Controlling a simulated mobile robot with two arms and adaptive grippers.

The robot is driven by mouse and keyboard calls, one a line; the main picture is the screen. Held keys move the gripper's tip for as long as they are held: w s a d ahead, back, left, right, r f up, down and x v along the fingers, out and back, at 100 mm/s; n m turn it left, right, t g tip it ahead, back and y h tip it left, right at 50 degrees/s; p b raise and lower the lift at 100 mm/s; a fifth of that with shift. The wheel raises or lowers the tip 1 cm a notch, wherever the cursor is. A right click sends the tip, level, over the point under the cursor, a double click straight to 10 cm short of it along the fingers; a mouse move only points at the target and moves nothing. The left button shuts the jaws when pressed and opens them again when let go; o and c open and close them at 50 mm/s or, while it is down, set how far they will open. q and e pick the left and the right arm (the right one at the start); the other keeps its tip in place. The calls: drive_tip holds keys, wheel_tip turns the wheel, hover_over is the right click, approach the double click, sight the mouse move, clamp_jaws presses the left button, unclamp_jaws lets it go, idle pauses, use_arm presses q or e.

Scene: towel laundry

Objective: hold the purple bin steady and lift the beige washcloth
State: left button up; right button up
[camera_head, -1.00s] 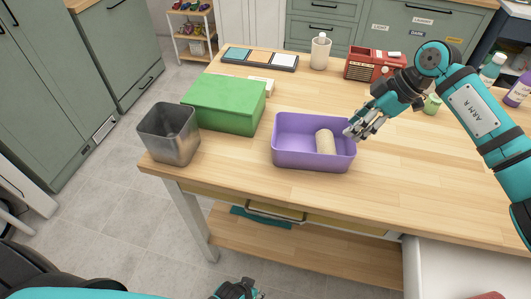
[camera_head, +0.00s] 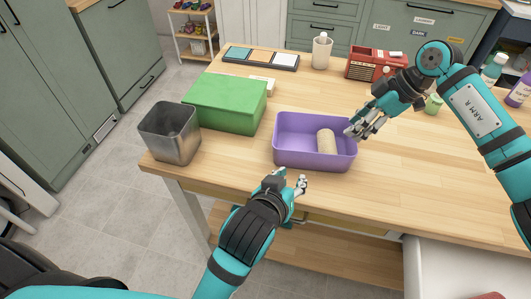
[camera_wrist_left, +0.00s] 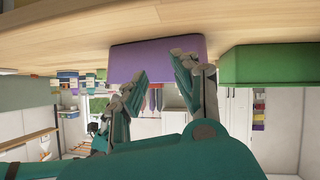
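The purple bin (camera_head: 297,160) stands near the front edge of the table; its outer wall also shows in the left wrist view (camera_wrist_left: 150,55). The beige washcloth (camera_head: 326,142) lies rolled inside it, toward the right end. My left gripper (camera_head: 292,180) is in front of the bin near the table's front edge, apart from it. Its fingers (camera_wrist_left: 163,72) are spread and empty. My right gripper (camera_head: 354,132) is at the bin's right wall near the rim. Whether its fingers close on the rim is too small to tell. The washcloth is hidden in the left wrist view.
A green box (camera_head: 225,108) and a grey metal container (camera_head: 168,145) stand left of the bin. The table right of the bin is mostly clear.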

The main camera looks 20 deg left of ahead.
use_arm(q)
drive_tip(key=a+r+n+t+y, duration=0.1)
drive_tip(key=a+r+t+y, duration=0.15)
drive_tip(key=a+r, duration=0.35)
drive_tip(key=shift+g+y, duration=0.45)
drive_tip(key=shift+y, duration=0.1)
drive_tip(key=x, duration=1.8)
drive_tip(key=shift+w+d+r, duration=0.1)
drive_tip(key=shift+w+d, duration=0.05)
clamp_jaws()
use_arm(e)
drive_tip(key=shift+o, duration=0.4)
